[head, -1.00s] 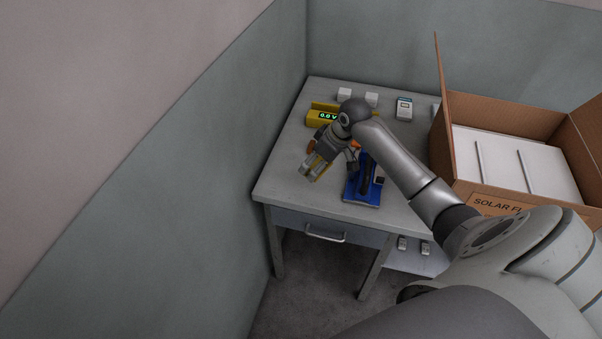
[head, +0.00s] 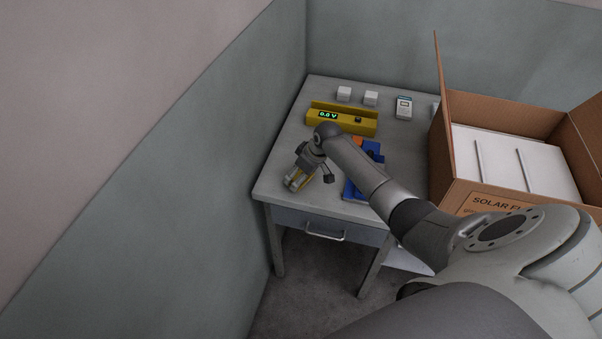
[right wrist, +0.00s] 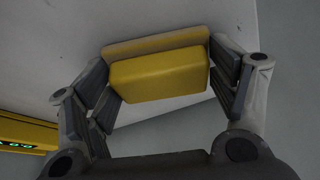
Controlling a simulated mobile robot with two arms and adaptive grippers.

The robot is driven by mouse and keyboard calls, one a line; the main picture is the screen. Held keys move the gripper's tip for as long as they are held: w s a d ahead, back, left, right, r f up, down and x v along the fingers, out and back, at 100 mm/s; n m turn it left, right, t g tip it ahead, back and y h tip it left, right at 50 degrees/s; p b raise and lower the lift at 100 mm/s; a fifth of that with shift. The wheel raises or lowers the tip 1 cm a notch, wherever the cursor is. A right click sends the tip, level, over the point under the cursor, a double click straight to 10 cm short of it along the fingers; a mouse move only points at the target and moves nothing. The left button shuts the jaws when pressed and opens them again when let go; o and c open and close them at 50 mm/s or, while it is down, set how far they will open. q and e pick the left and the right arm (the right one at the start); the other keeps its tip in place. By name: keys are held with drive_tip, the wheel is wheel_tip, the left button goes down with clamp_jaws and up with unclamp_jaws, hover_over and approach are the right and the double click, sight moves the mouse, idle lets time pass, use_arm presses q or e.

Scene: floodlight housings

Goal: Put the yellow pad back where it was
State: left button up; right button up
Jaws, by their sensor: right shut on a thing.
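The yellow pad (right wrist: 160,76) is a block with rounded edges, held between the fingers of my right gripper (right wrist: 168,85) in the right wrist view. A paler strip shows along its far side. In the head view the right gripper (head: 299,180) is over the front left part of the table, and only a little yellow shows between its fingers. I cannot tell whether the pad touches the table top. My left gripper is not in view.
A yellow meter (head: 342,119) reading 0.0 V lies behind the gripper. A blue tool (head: 352,188) is partly hidden by my arm. White blocks (head: 344,93) and a small device (head: 404,107) stand at the back. An open carton (head: 447,165) holds white panels on the right.

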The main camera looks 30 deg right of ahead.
drive_tip(key=o, duration=1)
drive_tip(key=shift+o, duration=0.2)
drive_tip(key=v, duration=1.2)
